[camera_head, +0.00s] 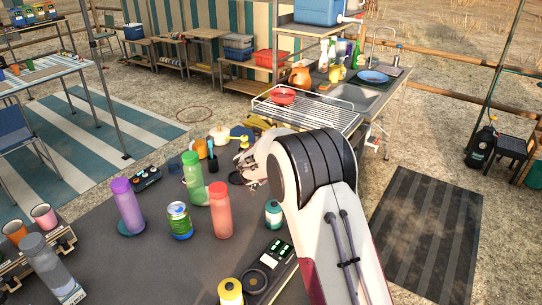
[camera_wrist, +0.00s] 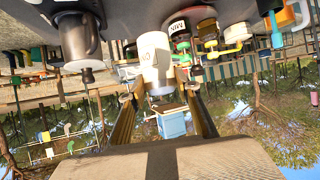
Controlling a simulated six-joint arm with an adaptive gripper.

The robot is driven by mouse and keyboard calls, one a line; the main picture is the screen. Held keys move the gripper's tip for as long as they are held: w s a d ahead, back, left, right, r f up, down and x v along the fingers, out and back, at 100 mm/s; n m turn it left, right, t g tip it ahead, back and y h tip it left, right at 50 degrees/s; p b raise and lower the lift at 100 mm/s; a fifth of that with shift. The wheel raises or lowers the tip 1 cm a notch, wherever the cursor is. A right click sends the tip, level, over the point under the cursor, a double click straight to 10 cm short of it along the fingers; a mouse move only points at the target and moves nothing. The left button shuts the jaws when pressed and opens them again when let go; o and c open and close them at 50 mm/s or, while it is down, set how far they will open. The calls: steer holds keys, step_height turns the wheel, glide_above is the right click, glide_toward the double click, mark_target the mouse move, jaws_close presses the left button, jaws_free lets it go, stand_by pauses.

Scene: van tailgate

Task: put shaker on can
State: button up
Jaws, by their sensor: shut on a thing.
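A white cylinder with small dark lettering, likely the shaker (camera_wrist: 155,52), stands between my fingers in the wrist view. My gripper (camera_wrist: 160,88) is shut on it. The wrist view is upside down, with the dark table along its top. In the head view my gripper (camera_head: 250,168) is partly hidden behind my wrist, and the white cylinder cannot be made out there. A green and blue can (camera_head: 179,221) stands upright on the dark table, left of and nearer than my gripper. Its top looks clear. I cannot pick out the can in the wrist view.
A purple bottle (camera_head: 126,206), a green bottle (camera_head: 194,179) and a red bottle (camera_head: 220,210) stand close around the can. A teal-labelled jar (camera_head: 273,214) and a yellow container (camera_head: 230,292) stand to the right and nearer. A wire rack (camera_head: 325,112) lies behind my wrist.

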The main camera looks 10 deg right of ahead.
steer(key=s+a+r+n+y, duration=0.1)
steer(key=s+a+r, duration=0.3)
steer(key=a, duration=0.6)
steer(key=s+a+r+n+y, duration=0.2)
steer(key=s+a+r, duration=0.2)
steer(key=a, duration=0.6)
steer(key=s+a+r+n+t+y, duration=0.1)
steer(key=s+a+r+y, duration=0.1)
steer(key=s+a, duration=0.4)
steer(key=a+r, duration=0.1)
steer(key=a, duration=0.3)
steer(key=shift+s+a+r+n, duration=0.15)
steer(key=shift+a+r+n, duration=0.15)
steer(key=shift+r, duration=0.1)
steer(key=shift+f, duration=0.15)
glide_above(176, 211)
steer(key=shift+f, duration=3)
steer(key=shift+f, duration=1.9)
steer(key=shift+f, duration=0.1)
